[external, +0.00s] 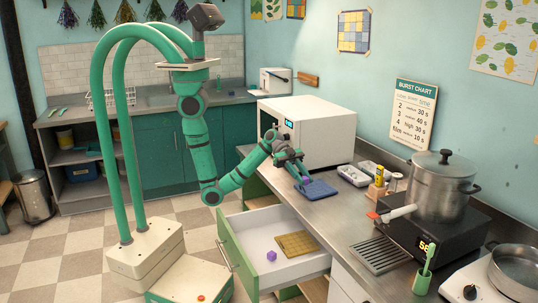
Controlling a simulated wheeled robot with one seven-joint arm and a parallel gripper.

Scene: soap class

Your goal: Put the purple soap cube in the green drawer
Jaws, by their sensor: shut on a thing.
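The green drawer (237,255) is pulled open below the counter, its green front facing left and its white inside showing. A small purple cube (271,255) lies on the drawer floor near the front. My gripper (301,181) is above the counter, at the left edge of a dark blue pad (319,189). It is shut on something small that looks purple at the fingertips. The held thing is mostly hidden, and its shape is too small to tell. The gripper is apart from the cube in the drawer.
A yellowish gridded slab (297,244) lies in the drawer, right of the cube. A white microwave (318,132) stands behind my gripper. A white tray (353,175), small bottles and a large pot (443,190) stand to the right. The drawer floor has bare room.

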